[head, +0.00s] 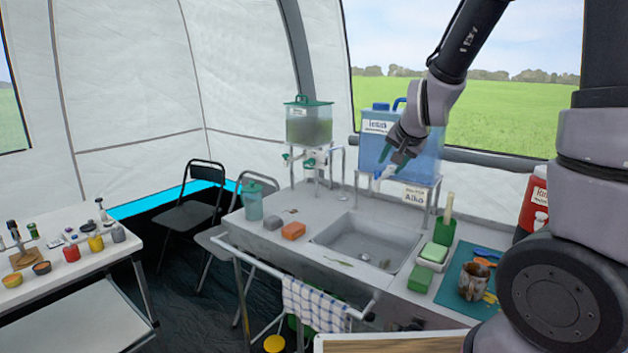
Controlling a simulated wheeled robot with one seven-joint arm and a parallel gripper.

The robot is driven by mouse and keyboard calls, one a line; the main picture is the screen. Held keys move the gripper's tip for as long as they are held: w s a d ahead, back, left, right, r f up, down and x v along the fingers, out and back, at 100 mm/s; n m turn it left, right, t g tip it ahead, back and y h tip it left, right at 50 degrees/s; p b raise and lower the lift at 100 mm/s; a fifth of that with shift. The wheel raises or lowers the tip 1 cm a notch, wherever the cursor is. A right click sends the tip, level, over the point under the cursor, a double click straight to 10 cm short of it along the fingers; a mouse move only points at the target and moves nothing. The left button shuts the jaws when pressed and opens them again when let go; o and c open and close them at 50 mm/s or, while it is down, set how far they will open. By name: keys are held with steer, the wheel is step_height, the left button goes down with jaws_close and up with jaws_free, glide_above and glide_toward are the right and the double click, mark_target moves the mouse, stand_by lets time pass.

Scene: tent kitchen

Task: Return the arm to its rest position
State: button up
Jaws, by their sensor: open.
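My gripper (388,168) is in the air at the end of my arm, which reaches in from the upper right. It is in front of the blue water tank (412,150), near the tank's white tap (381,176). The fingers look green and dark, point down to the left, and hold nothing that I can see. Whether they touch the tap I cannot tell.
Below is a counter with a sink (360,245). A green dispenser (309,124) stands behind. A checked towel (315,303) hangs in front.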

steer(key=s+d+r+n, duration=0.1)
steer(key=s+d+r, duration=0.1)
steer(key=s+r, duration=0.5)
steer(key=s+d+r+n+g+y, duration=0.1)
steer(key=s+d+r, duration=0.2)
steer(key=s+r, duration=0.4)
steer(key=s, duration=0.8)
steer(key=shift+r+n+g, duration=0.3)
steer(key=shift+r, duration=0.1)
steer(key=shift+w, duration=0.1)
